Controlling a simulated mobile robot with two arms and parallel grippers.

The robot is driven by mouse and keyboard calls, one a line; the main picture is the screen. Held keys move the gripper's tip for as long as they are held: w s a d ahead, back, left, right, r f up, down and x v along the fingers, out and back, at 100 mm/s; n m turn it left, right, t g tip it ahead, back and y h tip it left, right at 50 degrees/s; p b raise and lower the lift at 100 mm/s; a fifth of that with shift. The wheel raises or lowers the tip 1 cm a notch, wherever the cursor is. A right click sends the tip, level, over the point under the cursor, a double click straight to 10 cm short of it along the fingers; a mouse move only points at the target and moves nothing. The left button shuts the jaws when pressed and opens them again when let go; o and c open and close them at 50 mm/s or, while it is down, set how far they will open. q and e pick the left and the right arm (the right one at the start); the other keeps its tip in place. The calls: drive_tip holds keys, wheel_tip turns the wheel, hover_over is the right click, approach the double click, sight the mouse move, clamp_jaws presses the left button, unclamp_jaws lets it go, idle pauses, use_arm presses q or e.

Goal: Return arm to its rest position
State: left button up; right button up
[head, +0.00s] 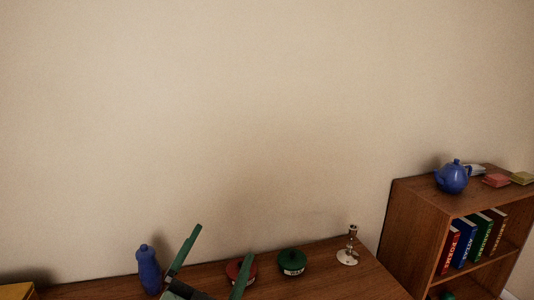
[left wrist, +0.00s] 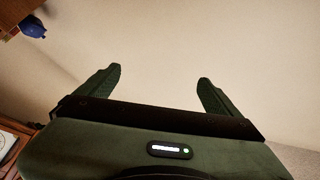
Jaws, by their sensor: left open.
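My left gripper (head: 215,258) shows at the bottom of the head view, its two green fingers spread apart and pointing up. It is in front of the wooden counter top and partly covers a red lidded pot. In the left wrist view its fingers (left wrist: 160,85) stand wide apart with only bare wall between them. Nothing is held. My right gripper is not in either view.
On the wooden counter (head: 335,283) stand a blue bottle (head: 148,270), a red pot (head: 236,271), a green pot (head: 292,262) and a metal candlestick (head: 349,246). A bookshelf (head: 411,222) at right bears a blue teapot (head: 452,178). The wall above is clear.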

use_arm(q)
drive_tip(key=s+a+f+n+g+y, duration=0.35)
drive_tip(key=a+f+n, duration=0.2)
drive_tip(key=f, duration=0.55)
drive_tip(key=s+a+f+n+g+y, duration=0.35)
drive_tip(key=a+f+g+y, duration=0.2)
drive_tip(key=f, duration=0.45)
drive_tip(key=s+f+g+h, duration=0.1)
drive_tip(key=s+f+g, duration=0.4)
drive_tip(key=s, duration=0.4)
drive_tip(key=s+f+g, duration=0.4)
drive_tip(key=s+f, duration=0.3)
drive_tip(key=s, duration=0.3)
wheel_tip(320, 180, down, 25)
drive_tip(key=s+g, duration=0.1)
drive_tip(key=s+a+f+g, duration=0.1)
drive_tip(key=s+a+f, duration=0.2)
drive_tip(key=s+f, duration=1.3)
drive_tip(key=shift+s+a+f, duration=0.15)
drive_tip(key=shift+s+f, duration=0.15)
drive_tip(key=shift+f, duration=0.1)
